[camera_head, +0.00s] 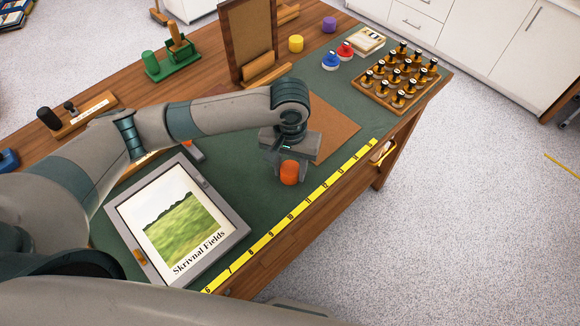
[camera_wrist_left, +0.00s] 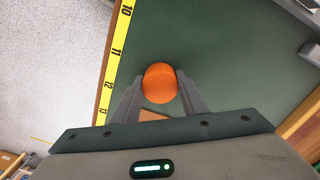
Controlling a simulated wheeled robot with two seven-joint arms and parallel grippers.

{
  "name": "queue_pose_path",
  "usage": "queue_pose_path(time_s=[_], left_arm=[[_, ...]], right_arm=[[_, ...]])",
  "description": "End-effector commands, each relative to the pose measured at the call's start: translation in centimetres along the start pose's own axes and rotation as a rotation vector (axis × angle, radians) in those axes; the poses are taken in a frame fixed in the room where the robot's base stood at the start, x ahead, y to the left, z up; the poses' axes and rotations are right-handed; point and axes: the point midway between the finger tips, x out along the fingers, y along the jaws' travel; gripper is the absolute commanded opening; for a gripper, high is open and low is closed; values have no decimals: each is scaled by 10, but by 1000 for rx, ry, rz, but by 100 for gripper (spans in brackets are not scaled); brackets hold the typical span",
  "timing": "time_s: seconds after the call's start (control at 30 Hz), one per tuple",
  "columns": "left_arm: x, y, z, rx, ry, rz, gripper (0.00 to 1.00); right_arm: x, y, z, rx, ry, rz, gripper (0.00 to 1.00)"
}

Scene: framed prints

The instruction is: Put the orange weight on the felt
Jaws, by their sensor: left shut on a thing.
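The orange weight (camera_head: 289,172) is a short cylinder near the front edge of the green mat (camera_head: 263,206). My left gripper (camera_head: 282,163) is shut on it. In the left wrist view the orange weight (camera_wrist_left: 159,83) sits between the two fingertips of my left gripper (camera_wrist_left: 158,90). I cannot tell whether the weight touches the mat or hangs just above it. A flat brown square (camera_head: 338,132) lies on the mat behind and right of the gripper, partly hidden by it. I cannot tell whether the green mat or the brown square is the felt. My right gripper is not in view.
A framed "Skrivnal Fields" print (camera_head: 175,222) lies left of the weight. A yellow ruler strip (camera_head: 300,207) runs along the front edge. An upright brown board (camera_head: 250,38) stands behind; a wooden tray of several dark-topped pieces (camera_head: 398,82) is at right.

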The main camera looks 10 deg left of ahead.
Motion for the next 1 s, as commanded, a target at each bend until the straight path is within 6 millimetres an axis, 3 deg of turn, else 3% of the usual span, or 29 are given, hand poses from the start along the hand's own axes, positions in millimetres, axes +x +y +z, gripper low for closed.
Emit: queue_pose_path(time_s=[0.17,0.2,0.27,0.67,1.0], left_arm=[[0,0,-1,-1,2,1,0],[2,0,0,-1,1,0,44],[2,0,0,0,1,0,58],[0,0,0,1,1,0,58],[-35,1,-1,1,4,3,58]], right_arm=[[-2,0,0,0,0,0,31],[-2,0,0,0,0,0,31],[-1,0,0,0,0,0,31],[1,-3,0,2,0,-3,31],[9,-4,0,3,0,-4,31]])
